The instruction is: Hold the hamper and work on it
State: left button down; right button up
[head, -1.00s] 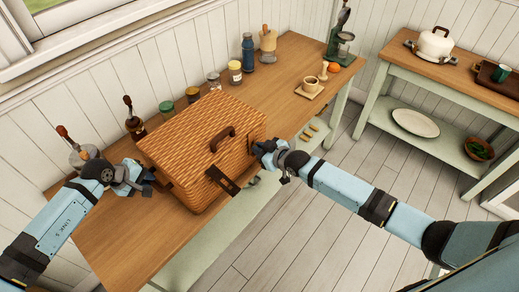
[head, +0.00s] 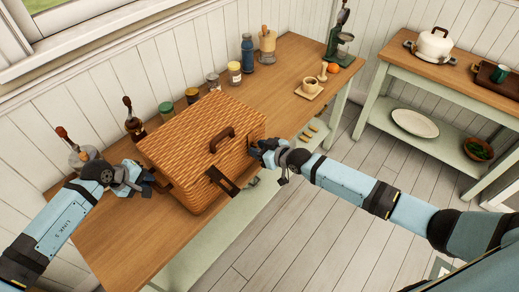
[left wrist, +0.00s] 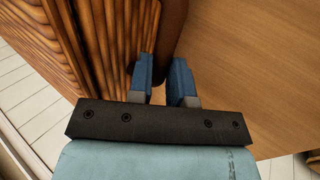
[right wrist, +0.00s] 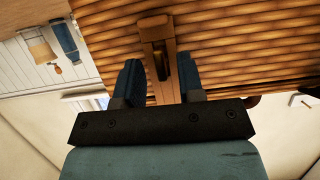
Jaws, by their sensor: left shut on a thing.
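The wicker hamper (head: 190,145) stands on the wooden table with its lid down and a brown handle (head: 222,140) on top. A dark strap (head: 222,180) sticks out from its front. My left gripper (head: 150,180) is at the hamper's left end, shut on a dark brown side handle (left wrist: 170,30), seen between its fingers in the left wrist view. My right gripper (head: 257,150) is at the front right of the hamper. In the right wrist view its fingers (right wrist: 161,75) stand apart on either side of a brown latch strap (right wrist: 157,30); contact is unclear.
Jars (head: 193,95), a dark bottle (head: 134,122) and a blue bottle (head: 248,55) line the table's back. A cup on a board (head: 309,88) and an orange (head: 333,68) sit farther right. Clear tabletop (head: 115,235) lies at the near left. A second table (head: 405,60) stands at right.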

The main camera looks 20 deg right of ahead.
jog(key=shift+f, duration=0.1)
pick_arm(q)
jog(key=shift+f, duration=0.1)
pick_arm(e)
jog(key=v, duration=1.2)
pick_arm(q)
jog(key=c, duration=1)
grip_release()
jog(key=shift+a+r, duration=0.1)
jog(key=shift+r, duration=0.1)
